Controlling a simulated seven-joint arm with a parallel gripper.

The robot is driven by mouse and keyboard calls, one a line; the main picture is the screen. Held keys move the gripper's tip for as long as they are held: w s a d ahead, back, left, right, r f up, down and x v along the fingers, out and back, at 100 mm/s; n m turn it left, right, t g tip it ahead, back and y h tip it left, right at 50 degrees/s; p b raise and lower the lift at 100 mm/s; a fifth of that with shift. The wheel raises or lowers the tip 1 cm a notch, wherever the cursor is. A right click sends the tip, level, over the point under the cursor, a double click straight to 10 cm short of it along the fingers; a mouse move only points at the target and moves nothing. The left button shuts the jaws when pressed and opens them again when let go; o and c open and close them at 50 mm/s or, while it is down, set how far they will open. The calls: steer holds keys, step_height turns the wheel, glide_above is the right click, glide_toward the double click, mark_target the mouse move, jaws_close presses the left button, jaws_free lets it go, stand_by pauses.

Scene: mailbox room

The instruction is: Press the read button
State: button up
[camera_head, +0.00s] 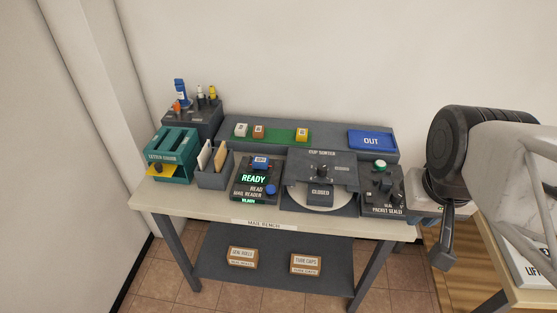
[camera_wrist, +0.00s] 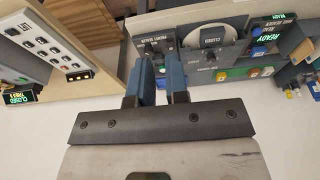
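The mail reader (camera_head: 256,180) is a dark box on the bench with a green lit READY display. A round blue button (camera_head: 271,189) sits at its front right beside the word READ. The reader (camera_wrist: 268,34) also shows upside down at the upper right of the wrist view, with a blue button (camera_wrist: 258,51) on it. My gripper (camera_head: 444,255) is at the right of the head view, beyond the bench's right end and well apart from the reader. In the wrist view its fingers (camera_wrist: 162,82) stand apart with a narrow empty gap.
The mail bench (camera_head: 190,204) also holds a teal letter feeder (camera_head: 171,154), a letter holder (camera_head: 211,178), a closed sorter (camera_head: 320,172), a packet sealer (camera_head: 382,192) with a green button, and a blue OUT tray (camera_head: 371,140). A wooden table (camera_head: 520,297) stands at the right.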

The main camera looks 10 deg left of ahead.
jaws_close()
steer(key=shift+w, duration=0.15)
stand_by(1.0)
steer(key=w+a+f+n+h, duration=0.2)
steer(key=w+a+n, duration=0.25)
steer(key=w, duration=0.35)
steer(key=w+a+f+n+h, duration=0.2)
steer(key=w+a+f+n, duration=0.15)
steer(key=w+a, duration=0.35)
steer(key=w+a+f+n+t+h, duration=0.1)
steer(key=w+a+f+n, duration=0.3)
steer(key=a, duration=0.5)
steer(key=w+a+f+n+t+h, duration=0.1)
steer(key=w+a+f+n, duration=0.3)
steer(key=a, duration=0.5)
steer(key=w+f+h, duration=0.1)
steer(key=w, duration=0.1)
steer(key=shift+w+t, duration=0.4)
steer(key=shift+f, duration=0.15)
